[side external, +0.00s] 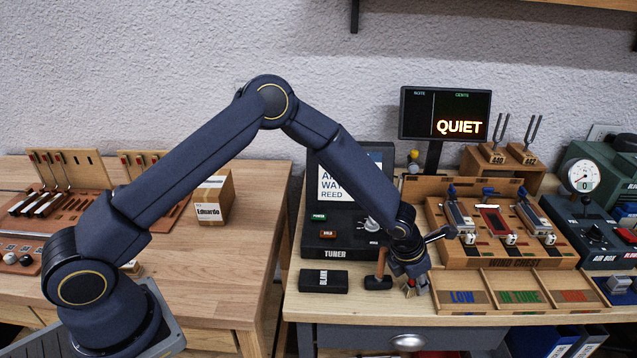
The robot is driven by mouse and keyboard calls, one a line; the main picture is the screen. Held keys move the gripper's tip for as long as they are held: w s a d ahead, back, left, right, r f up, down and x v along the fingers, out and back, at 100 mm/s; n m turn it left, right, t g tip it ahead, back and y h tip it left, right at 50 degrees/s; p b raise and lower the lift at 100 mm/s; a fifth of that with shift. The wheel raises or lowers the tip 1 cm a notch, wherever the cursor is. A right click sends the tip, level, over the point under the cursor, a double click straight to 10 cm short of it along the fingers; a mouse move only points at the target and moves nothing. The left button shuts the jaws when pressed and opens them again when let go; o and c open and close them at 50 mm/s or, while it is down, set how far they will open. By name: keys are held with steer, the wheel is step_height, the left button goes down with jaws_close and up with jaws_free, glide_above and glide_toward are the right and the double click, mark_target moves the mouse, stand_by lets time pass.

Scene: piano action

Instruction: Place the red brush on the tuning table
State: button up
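My gripper (416,284) points down low over the front of the right-hand wooden table (440,313), which carries the tuner (335,252). A small reddish-brown and pale piece (408,291) shows at the fingertips. It is too small to tell whether this is the red brush or whether the fingers hold it. The fingers are partly hidden by the wrist, so their opening is unclear. I cannot clearly make out a red brush elsewhere.
A black "BLANK" block (323,281) and a dark hammer-like tool (378,272) lie left of my gripper. A wooden rack (490,225) and labelled trays (515,288) stand to the right. A box (213,198) stands on the left table (205,258). A gap separates the tables.

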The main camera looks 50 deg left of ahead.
steer(key=o, duration=0.4)
steer(key=shift+r, duration=0.15)
